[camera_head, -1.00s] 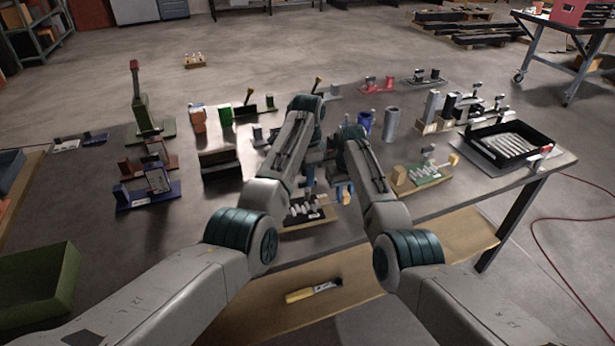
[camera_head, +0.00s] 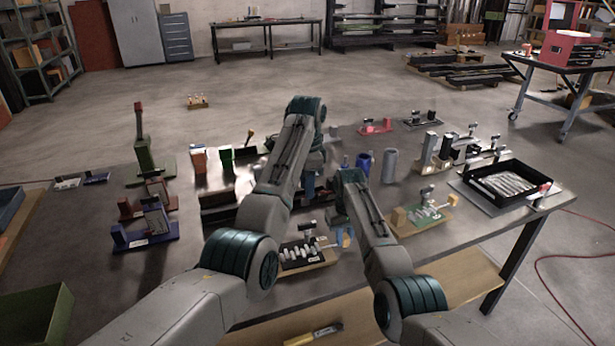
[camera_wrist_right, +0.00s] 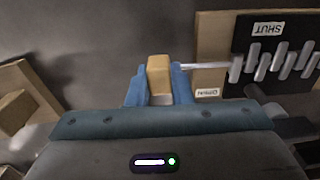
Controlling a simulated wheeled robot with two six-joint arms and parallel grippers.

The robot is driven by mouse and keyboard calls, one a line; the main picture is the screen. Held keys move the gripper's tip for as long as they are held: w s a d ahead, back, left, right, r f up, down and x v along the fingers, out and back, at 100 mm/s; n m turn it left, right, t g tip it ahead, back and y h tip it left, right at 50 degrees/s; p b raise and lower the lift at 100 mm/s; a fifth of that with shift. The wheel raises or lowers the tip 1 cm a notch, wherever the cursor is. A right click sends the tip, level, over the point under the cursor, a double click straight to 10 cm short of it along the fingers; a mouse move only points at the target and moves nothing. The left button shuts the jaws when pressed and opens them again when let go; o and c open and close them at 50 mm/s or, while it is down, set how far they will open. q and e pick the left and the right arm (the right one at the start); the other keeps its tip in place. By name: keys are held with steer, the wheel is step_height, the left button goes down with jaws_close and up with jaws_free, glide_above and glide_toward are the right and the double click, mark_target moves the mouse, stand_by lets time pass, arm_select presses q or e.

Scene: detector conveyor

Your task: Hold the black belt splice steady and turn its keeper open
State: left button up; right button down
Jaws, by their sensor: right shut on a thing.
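The black belt splice (camera_head: 292,257) lies near the table's front edge, a black plate with pale knuckles on a wooden base. It shows in the right wrist view (camera_wrist_right: 272,60), with SHUT and OPEN labels and a pale rod running left from the knuckles. My right gripper (camera_wrist_right: 160,84) is shut on the tan block (camera_wrist_right: 159,72) at the rod's outer end. In the head view this gripper (camera_head: 343,237) is just right of the splice. My left gripper (camera_head: 309,188) is above and behind the splice, apart from its grey upright handle (camera_head: 307,228); its jaw opening is unclear.
A similar green splice (camera_head: 424,213) on a wooden base stands to the right. A black tray (camera_head: 508,183) is at the table's right end. Blue (camera_head: 363,163) and grey (camera_head: 390,165) cylinders and several fixtures stand behind. Bare table lies left of the splice.

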steer(key=c, duration=1.2)
jaws_free()
